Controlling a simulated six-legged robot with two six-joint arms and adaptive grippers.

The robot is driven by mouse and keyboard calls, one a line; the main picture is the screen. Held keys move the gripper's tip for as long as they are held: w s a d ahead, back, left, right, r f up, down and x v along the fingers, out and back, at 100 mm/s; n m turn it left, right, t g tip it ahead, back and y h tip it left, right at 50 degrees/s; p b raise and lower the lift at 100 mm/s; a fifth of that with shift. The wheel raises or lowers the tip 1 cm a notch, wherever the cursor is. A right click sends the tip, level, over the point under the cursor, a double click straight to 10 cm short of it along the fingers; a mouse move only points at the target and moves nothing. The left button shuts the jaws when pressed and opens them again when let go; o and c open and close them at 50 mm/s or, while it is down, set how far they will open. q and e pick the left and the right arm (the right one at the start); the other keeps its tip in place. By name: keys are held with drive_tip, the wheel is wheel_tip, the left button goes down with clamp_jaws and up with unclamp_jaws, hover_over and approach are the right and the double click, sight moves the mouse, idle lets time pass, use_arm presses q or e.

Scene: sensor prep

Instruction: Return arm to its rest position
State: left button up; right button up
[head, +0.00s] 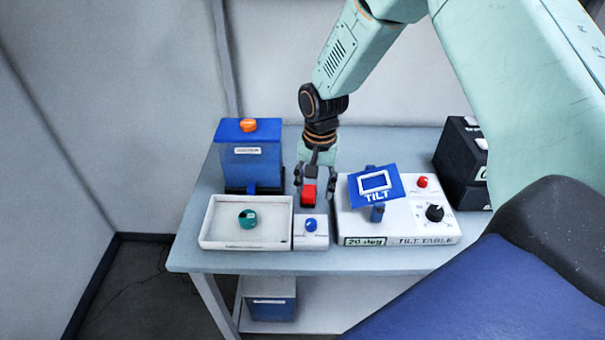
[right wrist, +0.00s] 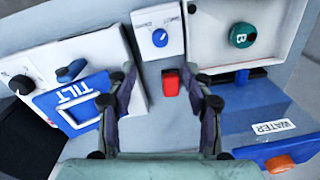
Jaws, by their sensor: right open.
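My right arm reaches down from the upper right in the head view. My right gripper (head: 315,184) is open, with its fingers pointing down over the table behind the white box with a blue knob (head: 311,226). A red block (head: 309,193) shows between the fingers in the head view. In the right wrist view the open fingers (right wrist: 164,78) stand apart on either side of the red block (right wrist: 170,83), with clear gaps and nothing held. The block appears to lie beyond the fingertips, on the table. My left gripper is in neither view.
Left of the gripper are a white tray (head: 213,238) with a teal round piece (head: 247,218) and a blue water container (head: 250,160) with an orange knob. To the right are the tilt table (head: 405,239) with its blue plate (head: 375,184) and a black box (head: 460,160).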

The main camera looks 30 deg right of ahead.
drive_tip(key=s+a+f+n, duration=0.2)
drive_tip(key=s+a+f, duration=0.1)
drive_tip(key=s+f, duration=0.3)
drive_tip(key=s+a+f+n, duration=0.2)
drive_tip(key=s+a+f, duration=0.25)
drive_tip(key=s, duration=0.25)
drive_tip(key=s+a+f+n, duration=0.1)
drive_tip(key=s+f+n, duration=0.1)
drive_tip(key=s, duration=0.8)
drive_tip(key=s+f+n, duration=0.1)
drive_tip(key=s+n, duration=0.1)
drive_tip(key=s, duration=0.7)
wheel_tip(320, 180, down, 22)
drive_tip(key=b, duration=2.2)
drive_tip(key=shift+w+f, duration=0.2)
